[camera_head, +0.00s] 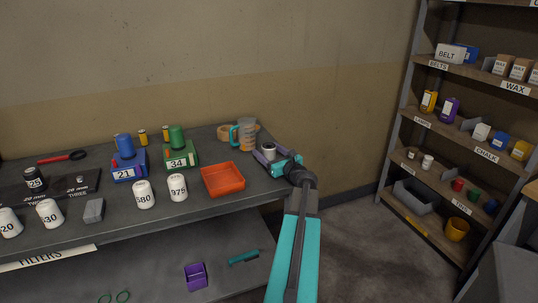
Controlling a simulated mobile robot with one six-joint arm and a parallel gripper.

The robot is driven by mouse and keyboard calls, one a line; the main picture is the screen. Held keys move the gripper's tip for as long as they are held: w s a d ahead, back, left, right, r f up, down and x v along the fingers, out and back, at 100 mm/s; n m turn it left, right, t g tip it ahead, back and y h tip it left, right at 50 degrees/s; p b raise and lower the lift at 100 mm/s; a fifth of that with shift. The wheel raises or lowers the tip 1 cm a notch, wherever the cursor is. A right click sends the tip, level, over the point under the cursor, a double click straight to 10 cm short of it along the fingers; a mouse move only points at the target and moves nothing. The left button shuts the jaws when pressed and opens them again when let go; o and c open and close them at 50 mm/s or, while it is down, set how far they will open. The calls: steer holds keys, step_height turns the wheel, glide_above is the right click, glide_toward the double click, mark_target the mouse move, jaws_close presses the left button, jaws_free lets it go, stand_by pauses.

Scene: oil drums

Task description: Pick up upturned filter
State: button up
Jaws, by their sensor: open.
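A small white cylinder (269,153) with a dark top and no number visible stands at the right end of the grey bench; it looks like the upturned filter. My gripper (270,157) reaches in from the right at bench height, with its jaws open around or just beside this cylinder. The jaws hide part of it, and I cannot tell whether they touch it. Other white filters stand along the front of the bench, marked 680 (144,196), 975 (178,188), 430 (50,213) and 20 (9,223).
An orange tray (222,191) lies left of my gripper. A grey-orange mug (245,135) and a tape roll (226,132) stand behind it. Blue (130,167) and green (180,155) numbered stands are farther left. A loaded shelf unit (405,92) stands at the right.

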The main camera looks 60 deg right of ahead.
steer(key=shift+p+x, duration=0.3)
steer(key=shift+x, duration=1.35)
steer(key=shift+r, duration=0.1)
steer(key=c, duration=1.5)
steer(key=shift+o, duration=0.2)
steer(key=shift+r, duration=0.25)
steer(key=shift+r+b, duration=0.3)
steer(key=shift+r, duration=1.05)
steer(key=shift+s+r, duration=0.15)
steer(key=shift+s, duration=0.05)
steer(key=s+a+r+b, duration=0.1)
steer(key=s+a+b, duration=0.1)
steer(key=s, duration=1.3)
steer(key=shift+a+r, duration=0.25)
steer(key=shift+a, duration=0.35)
